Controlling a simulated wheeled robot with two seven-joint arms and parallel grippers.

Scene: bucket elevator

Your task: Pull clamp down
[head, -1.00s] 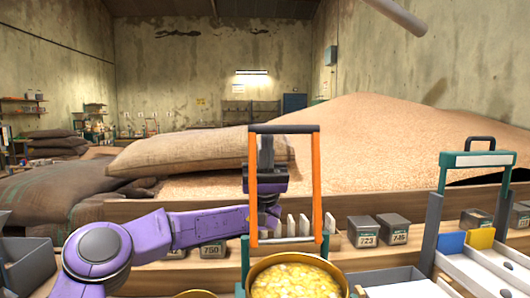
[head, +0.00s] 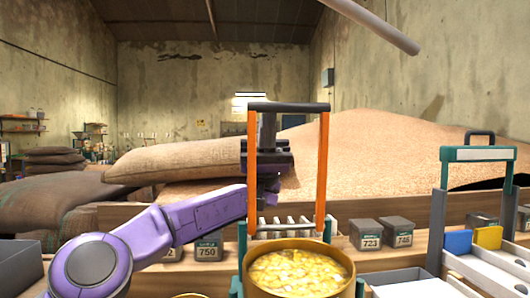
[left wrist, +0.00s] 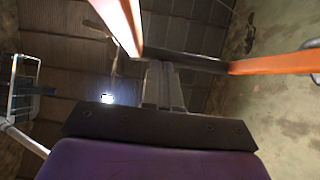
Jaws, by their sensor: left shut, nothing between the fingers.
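The clamp stands upright above the pot, with two orange side arms (head: 322,170) joined by a dark crossbar (head: 289,106). In the left wrist view the crossbar (left wrist: 190,59) spans between the orange arms. My left gripper (head: 268,115) is shut and empty. It points up between the arms, its fingertips close to the crossbar near its left end. In the left wrist view my fingers (left wrist: 162,70) reach toward the bar; I cannot tell whether they touch. The metal pot (head: 297,244) below holds yellow grain. My right gripper is not in view.
A similar frame with a green crosspiece (head: 484,154) stands at right with blue and yellow blocks. Dark tins marked 723 (head: 365,235) and 750 (head: 207,247) sit on the wooden shelf. A grain heap (head: 400,150) and sacks (head: 180,163) lie behind.

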